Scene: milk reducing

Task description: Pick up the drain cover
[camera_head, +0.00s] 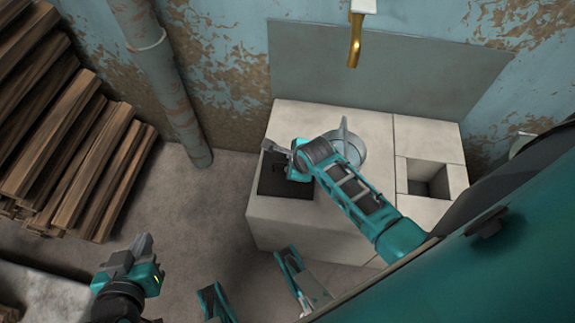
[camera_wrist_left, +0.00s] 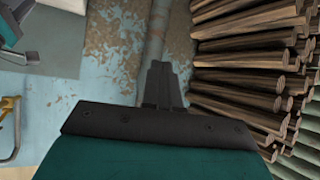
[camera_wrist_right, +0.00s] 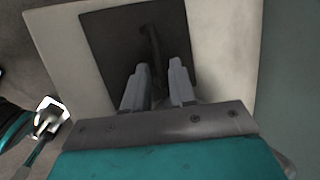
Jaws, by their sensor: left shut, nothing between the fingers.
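The drain cover (camera_head: 272,182) is a dark square plate in the left part of the pale stone block. In the right wrist view the drain cover (camera_wrist_right: 112,45) shows a thin curved handle (camera_wrist_right: 152,48). My right gripper (camera_head: 281,147) is above the cover's far side, and my right arm hides part of the cover. In the right wrist view the two fingers (camera_wrist_right: 158,85) are apart, with the handle's lower end in line with the gap. I cannot tell if they touch it. My left gripper (camera_head: 143,247) is shut and empty, away from the block at the lower left.
A metal pot (camera_head: 354,143) stands on the stone block (camera_head: 285,222) behind my right forearm. A square opening (camera_head: 428,180) is at the block's right. A brass tap (camera_head: 355,40) hangs above. Stacked wood (camera_head: 75,165) and a pipe (camera_head: 165,85) are at the left. Floor between is clear.

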